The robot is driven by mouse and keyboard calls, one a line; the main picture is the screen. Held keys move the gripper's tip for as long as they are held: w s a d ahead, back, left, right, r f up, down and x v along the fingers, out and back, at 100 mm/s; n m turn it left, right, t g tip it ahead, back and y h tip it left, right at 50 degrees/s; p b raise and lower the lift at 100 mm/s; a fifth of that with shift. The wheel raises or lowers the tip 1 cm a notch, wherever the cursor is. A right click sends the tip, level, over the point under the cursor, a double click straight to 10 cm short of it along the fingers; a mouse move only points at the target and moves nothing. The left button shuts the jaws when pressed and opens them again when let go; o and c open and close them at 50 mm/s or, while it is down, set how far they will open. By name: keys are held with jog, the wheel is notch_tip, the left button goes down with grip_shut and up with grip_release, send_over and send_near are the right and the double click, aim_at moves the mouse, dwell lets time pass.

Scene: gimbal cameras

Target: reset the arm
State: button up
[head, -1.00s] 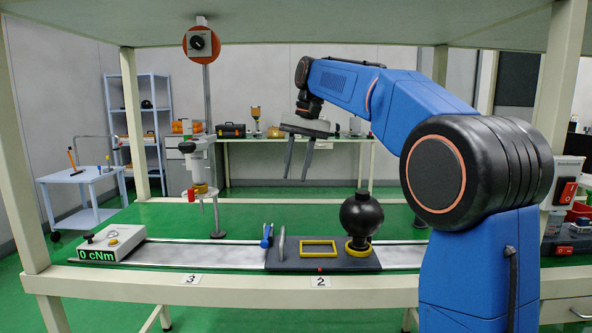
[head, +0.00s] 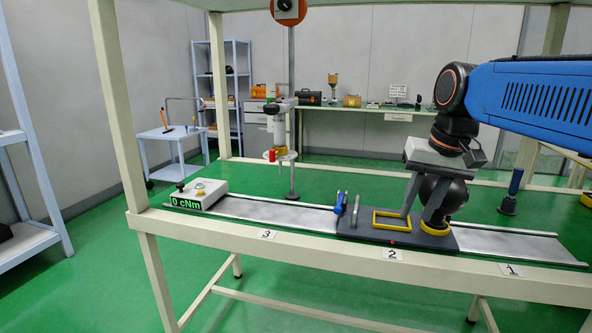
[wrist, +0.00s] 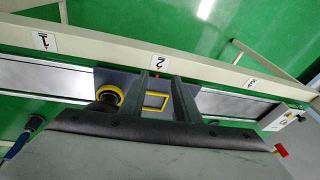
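My gripper (head: 419,213) is at the right in the head view, pointing down with its two fingers apart and nothing between them. In this view it overlaps the black ball (head: 452,197) and the dark plate (head: 371,229) on the rail; I cannot tell its exact height above them. In the wrist view my gripper's (wrist: 160,78) two dark fingers stand apart on either side of the yellow rectangular frame (wrist: 156,109). My blue arm reaches in from the right.
The bench (head: 330,256) carries a metal rail (head: 500,244), a yellow ring (head: 434,229), a blue-handled clamp (head: 340,203) and a "0 cNm" box (head: 197,194). A post with a fixture (head: 280,130) stands behind. A shelf is overhead.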

jog(key=s+d+f+n+t+h, duration=0.1)
jog(key=s+d+f+t, duration=0.1)
jog(key=s+f, duration=1.6)
jog(key=shift+d+f+n, duration=0.4)
jog(key=shift+d+f, duration=0.1)
jog(key=shift+f, duration=0.1)
dwell(0.5)
